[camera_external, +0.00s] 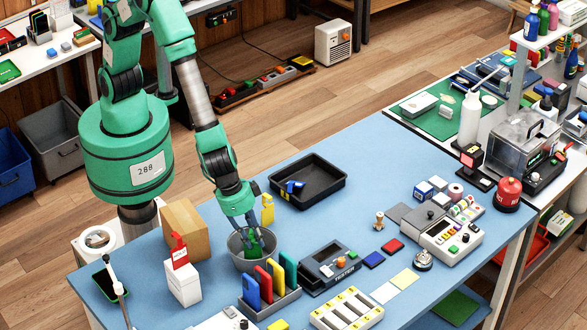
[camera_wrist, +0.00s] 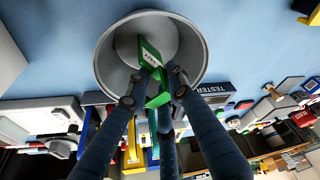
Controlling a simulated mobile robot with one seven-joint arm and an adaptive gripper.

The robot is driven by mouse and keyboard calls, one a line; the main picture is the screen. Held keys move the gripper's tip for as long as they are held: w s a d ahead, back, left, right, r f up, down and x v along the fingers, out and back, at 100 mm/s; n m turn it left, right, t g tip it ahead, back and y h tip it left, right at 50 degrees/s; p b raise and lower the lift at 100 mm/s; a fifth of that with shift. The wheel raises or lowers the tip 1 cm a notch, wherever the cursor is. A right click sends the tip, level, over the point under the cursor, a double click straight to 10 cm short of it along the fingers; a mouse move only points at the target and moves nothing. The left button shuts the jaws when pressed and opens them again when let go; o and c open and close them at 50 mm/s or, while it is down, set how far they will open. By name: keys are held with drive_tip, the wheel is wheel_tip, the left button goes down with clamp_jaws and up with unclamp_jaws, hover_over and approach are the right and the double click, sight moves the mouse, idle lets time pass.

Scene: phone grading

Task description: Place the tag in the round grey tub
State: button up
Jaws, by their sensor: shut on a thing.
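The round grey tub (camera_external: 248,265) stands on the blue table in the external view, below my gripper. It also shows in the wrist view (camera_wrist: 192,50), where I look into its open mouth. My gripper (camera_external: 250,230) points down at the tub's opening. In the wrist view my gripper (camera_wrist: 151,80) is shut on a green tag (camera_wrist: 149,54) with a white label. The tag's far end is over or within the tub's mouth. Whether it touches the tub's floor I cannot tell.
A rack (camera_external: 272,306) of coloured upright pieces stands in front of the tub. The tester (camera_external: 328,268) is to its right, a cardboard box (camera_external: 186,230) to its left. A black tray (camera_external: 322,188) lies behind, with open table around it.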

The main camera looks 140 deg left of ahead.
drive_tip(key=shift+f, duration=0.1)
drive_tip(key=o, duration=0.8)
drive_tip(key=shift+o, duration=0.2)
drive_tip(key=shift+r, duration=0.2)
drive_tip(key=shift+d+r, duration=0.1)
drive_tip(key=shift+r, duration=0.15)
drive_tip(key=p+v, duration=0.1)
drive_tip(key=v, duration=1)
drive_tip(key=shift+s+r+p, duration=0.15)
drive_tip(key=shift+s+p, duration=0.05)
drive_tip(key=shift+p, duration=0.2)
